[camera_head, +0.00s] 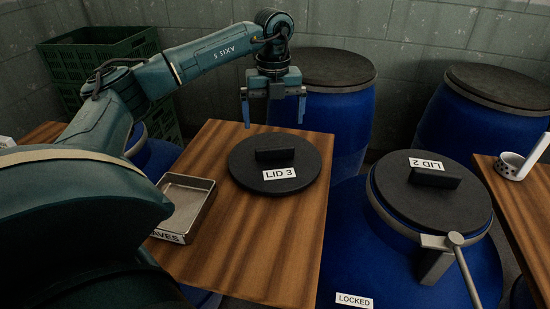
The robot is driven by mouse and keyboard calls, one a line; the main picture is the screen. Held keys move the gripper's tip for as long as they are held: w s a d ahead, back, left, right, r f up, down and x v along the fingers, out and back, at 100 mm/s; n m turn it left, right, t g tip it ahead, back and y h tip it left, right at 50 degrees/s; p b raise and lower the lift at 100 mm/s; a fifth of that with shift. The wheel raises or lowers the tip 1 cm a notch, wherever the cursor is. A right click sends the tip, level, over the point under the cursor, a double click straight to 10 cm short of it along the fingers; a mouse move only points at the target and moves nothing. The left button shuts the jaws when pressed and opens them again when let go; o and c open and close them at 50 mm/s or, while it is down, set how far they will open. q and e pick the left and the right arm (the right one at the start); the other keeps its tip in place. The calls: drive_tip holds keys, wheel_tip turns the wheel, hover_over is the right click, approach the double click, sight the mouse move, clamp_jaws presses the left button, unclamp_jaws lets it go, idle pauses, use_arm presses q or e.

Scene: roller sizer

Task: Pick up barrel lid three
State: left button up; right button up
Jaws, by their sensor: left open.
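Barrel lid three (250,175) is a round black lid with a block handle (275,154) and a white "LID 3" label. It lies flat on a wooden table (225,245). My left gripper (273,115) points down above the far edge of the lid, near its handle in the picture. Its blue fingers are apart with nothing between them, and it does not appear to touch the lid. My right gripper is not in the view.
A metal tray (208,184) lies on the table left of the lid. A blue barrel (345,255) with lid 2 (450,207) and a clamp lever (465,268) stands to the right. More blue barrels stand behind. Green crates (95,58) are stacked at the back left.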

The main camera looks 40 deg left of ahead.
sight(275, 147)
use_arm(q)
wheel_tip(275, 147, down, 10)
drive_tip(key=shift+w+r, duration=0.1)
drive_tip(key=shift+r, duration=0.05)
drive_tip(key=shift+d, duration=0.1)
drive_tip(key=shift+r, duration=0.15)
drive_tip(key=c, duration=1)
